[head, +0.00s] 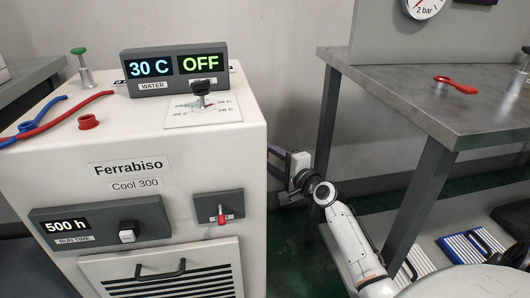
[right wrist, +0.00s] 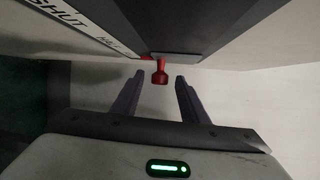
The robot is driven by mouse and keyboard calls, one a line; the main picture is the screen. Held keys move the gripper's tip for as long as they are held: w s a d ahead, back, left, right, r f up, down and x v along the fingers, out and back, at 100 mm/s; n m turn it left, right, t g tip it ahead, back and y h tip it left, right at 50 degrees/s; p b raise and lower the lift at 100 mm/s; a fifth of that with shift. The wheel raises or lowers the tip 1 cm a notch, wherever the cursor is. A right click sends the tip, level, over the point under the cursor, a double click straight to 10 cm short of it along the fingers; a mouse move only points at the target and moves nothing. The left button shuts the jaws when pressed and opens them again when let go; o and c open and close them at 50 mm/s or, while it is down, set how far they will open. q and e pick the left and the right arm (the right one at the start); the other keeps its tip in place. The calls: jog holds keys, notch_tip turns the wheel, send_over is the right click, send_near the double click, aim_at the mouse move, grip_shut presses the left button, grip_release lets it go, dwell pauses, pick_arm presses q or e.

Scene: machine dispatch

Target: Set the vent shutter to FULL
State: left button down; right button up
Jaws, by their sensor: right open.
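A red knob (right wrist: 160,73) sticks out from a dark panel (right wrist: 195,30) in the right wrist view. A white label (right wrist: 85,25) on that panel reads SHUT, with a smaller, partly hidden word beside it. My right gripper (right wrist: 160,80) is open, with one finger on each side of the knob and a gap to both. The knob is not held. In the head view my right gripper (head: 278,160) is at the right side of the white Ferrabiso machine (head: 190,145); its fingertips and the panel are hidden there. My left gripper is not in view.
The machine's front has a small red-handled lever (head: 222,216), a white rocker switch (head: 127,232) and a grille handle (head: 160,269). Its top display (head: 176,67) reads 30 C and OFF.

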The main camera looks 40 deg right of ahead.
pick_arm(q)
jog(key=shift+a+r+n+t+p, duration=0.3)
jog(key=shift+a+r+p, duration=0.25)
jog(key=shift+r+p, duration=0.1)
pick_arm(e)
jog(key=s, duration=0.6)
jog(key=shift+s+a+r, duration=0.35)
jog(key=shift+s+r, duration=0.05)
jog(key=shift+r, duration=0.05)
